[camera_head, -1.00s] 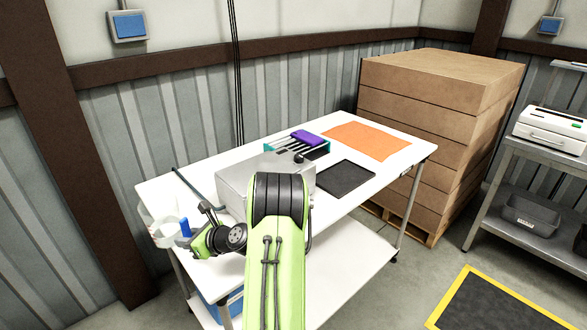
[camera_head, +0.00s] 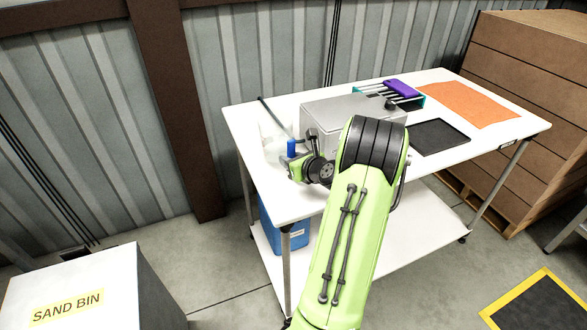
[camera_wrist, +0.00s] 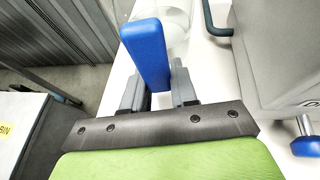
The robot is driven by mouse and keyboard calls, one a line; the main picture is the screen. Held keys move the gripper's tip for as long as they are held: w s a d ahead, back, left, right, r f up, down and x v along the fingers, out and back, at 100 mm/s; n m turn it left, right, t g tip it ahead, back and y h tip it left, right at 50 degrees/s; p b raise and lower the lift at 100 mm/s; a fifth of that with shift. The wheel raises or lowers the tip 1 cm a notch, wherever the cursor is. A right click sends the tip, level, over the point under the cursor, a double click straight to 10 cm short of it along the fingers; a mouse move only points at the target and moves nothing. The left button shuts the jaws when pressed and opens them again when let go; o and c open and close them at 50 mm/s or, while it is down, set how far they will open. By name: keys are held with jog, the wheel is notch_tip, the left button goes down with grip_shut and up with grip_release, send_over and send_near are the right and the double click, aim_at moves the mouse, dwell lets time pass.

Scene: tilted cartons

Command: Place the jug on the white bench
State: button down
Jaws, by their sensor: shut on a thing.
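The jug (camera_head: 270,136) is clear and see-through with a blue handle; its body shows faintly over the left end of the white bench (camera_head: 285,206). My gripper (camera_head: 294,160) is shut on the blue handle, seen close up in the wrist view (camera_wrist: 147,52), with one grey finger (camera_wrist: 132,94) on each side. The jug's clear body (camera_wrist: 168,14) is beyond the handle, partly cut off by the frame edge. The jug looks upright. I cannot tell whether its base touches the bench top.
A grey metal box (camera_head: 350,108) with a lever stands close right of the jug. Behind it is a rack with a purple item (camera_head: 402,88). A black mat (camera_head: 440,136) and an orange sheet (camera_head: 478,103) lie farther right. A sand bin (camera_head: 75,290) stands at the lower left.

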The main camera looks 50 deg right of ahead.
notch_tip(320, 180, down, 2)
jog(key=shift+f+b, duration=0.15)
jog(key=shift+b, duration=0.15)
jog(key=c, duration=0.9)
grip_release()
jog(key=shift+s, duration=0.1)
